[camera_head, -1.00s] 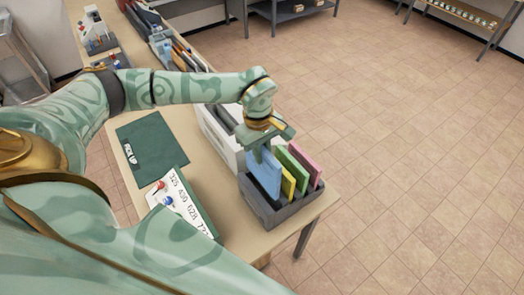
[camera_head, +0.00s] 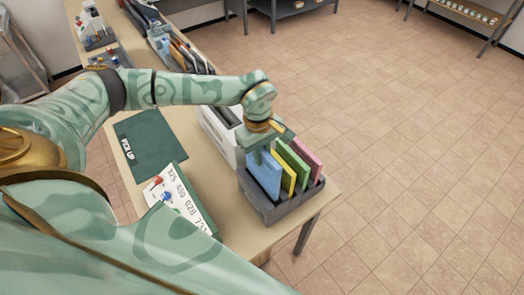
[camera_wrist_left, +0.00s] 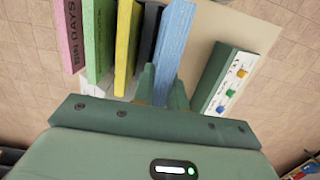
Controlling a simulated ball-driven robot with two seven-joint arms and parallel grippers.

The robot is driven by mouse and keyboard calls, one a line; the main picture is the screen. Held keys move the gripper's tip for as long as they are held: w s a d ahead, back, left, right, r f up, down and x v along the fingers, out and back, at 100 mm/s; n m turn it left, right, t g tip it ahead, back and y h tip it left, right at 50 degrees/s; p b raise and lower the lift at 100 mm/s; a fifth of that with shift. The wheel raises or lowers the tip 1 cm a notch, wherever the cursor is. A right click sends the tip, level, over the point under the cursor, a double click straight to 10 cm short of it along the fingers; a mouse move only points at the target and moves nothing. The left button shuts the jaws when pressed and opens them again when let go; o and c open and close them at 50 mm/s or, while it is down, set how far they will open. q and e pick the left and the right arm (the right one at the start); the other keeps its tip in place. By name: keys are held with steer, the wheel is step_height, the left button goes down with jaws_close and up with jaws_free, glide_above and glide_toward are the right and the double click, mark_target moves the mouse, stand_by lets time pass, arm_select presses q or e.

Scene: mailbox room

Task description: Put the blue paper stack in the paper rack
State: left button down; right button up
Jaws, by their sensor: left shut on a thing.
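The blue paper stack (camera_head: 263,176) stands roughly upright at the near left end of the dark grey paper rack (camera_head: 272,212). Its lower edge is hidden behind the rack's front wall, so I cannot tell whether it rests on the bottom. My left gripper (camera_head: 262,152) is shut on its upper part from above. In the left wrist view the fingers (camera_wrist_left: 160,84) meet around the blue stack (camera_wrist_left: 173,42). My right gripper is not in view.
Yellow (camera_head: 285,178), green (camera_head: 292,165) and pink (camera_head: 305,158) stacks stand beside the blue one in the rack. A white bin (camera_head: 217,135) is behind it. A green mat (camera_head: 150,142) and a numbered board (camera_head: 180,200) lie to the left.

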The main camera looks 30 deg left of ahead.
mark_target(262, 167)
arm_select(q)
steer(key=shift+f, duration=0.55)
steer(key=shift+f+b, duration=1.8)
steer(key=shift+f, duration=0.55)
steer(key=c, duration=1.3)
jaws_free()
steer(key=shift+r, duration=0.1)
step_height(262, 167, up, 7)
steer(key=p, duration=0.6)
